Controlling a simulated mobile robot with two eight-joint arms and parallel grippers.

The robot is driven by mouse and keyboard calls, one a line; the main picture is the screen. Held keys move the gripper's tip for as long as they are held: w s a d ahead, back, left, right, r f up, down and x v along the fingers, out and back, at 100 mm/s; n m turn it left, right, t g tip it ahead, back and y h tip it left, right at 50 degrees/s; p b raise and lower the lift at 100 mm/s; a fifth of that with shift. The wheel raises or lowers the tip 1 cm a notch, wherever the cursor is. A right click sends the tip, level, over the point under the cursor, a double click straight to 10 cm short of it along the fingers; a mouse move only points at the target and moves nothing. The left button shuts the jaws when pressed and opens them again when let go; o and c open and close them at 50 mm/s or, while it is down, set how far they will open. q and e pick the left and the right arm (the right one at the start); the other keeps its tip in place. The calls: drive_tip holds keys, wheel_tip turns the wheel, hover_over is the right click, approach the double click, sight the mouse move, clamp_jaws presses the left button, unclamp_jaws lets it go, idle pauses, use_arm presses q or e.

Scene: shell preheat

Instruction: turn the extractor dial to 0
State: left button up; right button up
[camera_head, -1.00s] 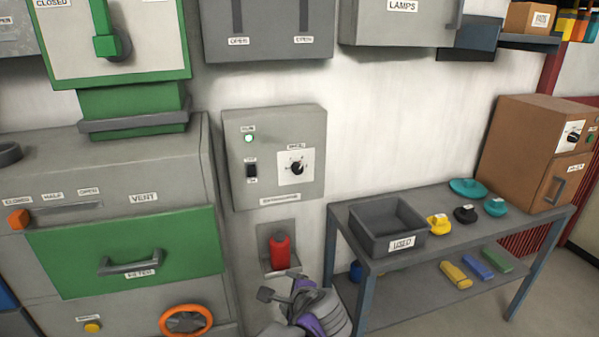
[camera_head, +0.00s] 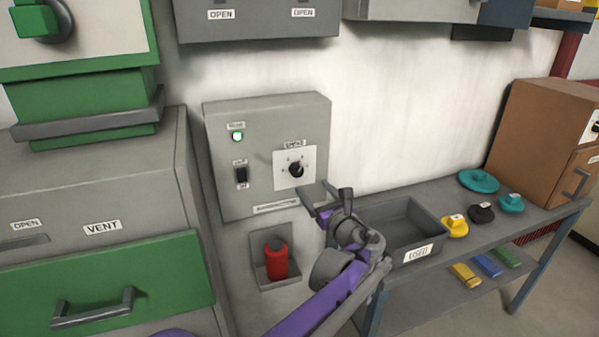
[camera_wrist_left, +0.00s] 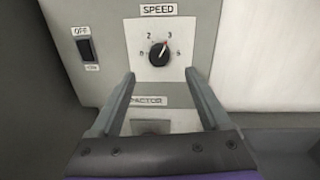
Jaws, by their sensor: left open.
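The extractor panel (camera_head: 220,185) is a grey wall box. Its black dial (camera_head: 296,170) sits on a white plate under a SPEED label. In the left wrist view the dial (camera_wrist_left: 159,54) stands between and just beyond my fingertips, its pointer turned up and right, at about 3. My left gripper (camera_head: 314,190) is open and empty, just below and to the right of the dial in the head view. Its two fingers also show in the left wrist view (camera_wrist_left: 160,75), apart from the dial. My right gripper is in neither view.
An on/off switch (camera_head: 241,175) and a lit green lamp (camera_head: 237,136) are left of the dial. A red bottle (camera_head: 276,260) sits in a holder below. A grey bin (camera_head: 417,257) marked USED stands on the bench at right.

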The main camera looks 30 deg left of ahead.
sight(298, 171)
use_arm(q)
drive_tip(key=x, duration=0.9)
drive_tip(key=shift+w+a+p, duration=0.1)
drive_tip(key=shift+a+p, duration=0.1)
drive_tip(key=shift+p, duration=0.2)
drive_tip(key=shift+c, duration=0.2)
clamp_jaws()
